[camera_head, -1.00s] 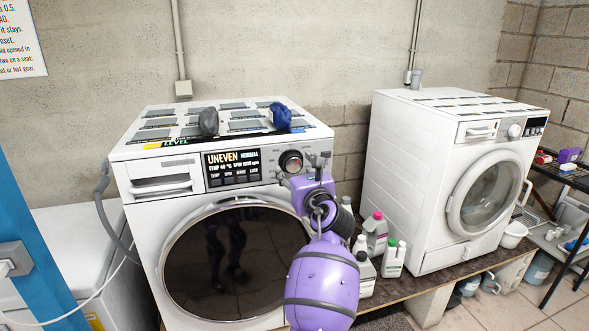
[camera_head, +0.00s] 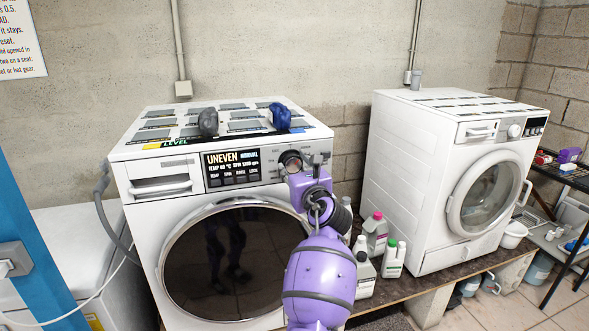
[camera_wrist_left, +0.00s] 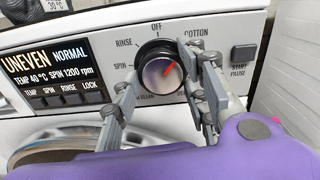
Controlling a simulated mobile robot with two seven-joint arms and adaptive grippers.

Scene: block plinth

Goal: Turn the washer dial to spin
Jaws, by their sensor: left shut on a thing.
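The washer dial (camera_head: 291,160) is a round black-rimmed knob on the left washer's front panel. In the wrist view the dial (camera_wrist_left: 162,74) has a silver face, and its red pointer aims up and right, between OFF and COTTON. The SPIN label (camera_wrist_left: 121,66) is at the dial's left, below RINSE. My left gripper (camera_head: 304,163) is at the dial, its grey fingers (camera_wrist_left: 165,88) on either side of it, shut on it. The fingers hide the dial's lower right and part of the panel markings. My right gripper is out of view.
The display (camera_head: 232,168) reads UNEVEN and NORMAL. A grey lump (camera_head: 208,121) and a blue lump (camera_head: 281,115) sit on the washer top. Several bottles (camera_head: 376,235) stand right of the washer, near my left arm. A second washer (camera_head: 450,175) stands farther right.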

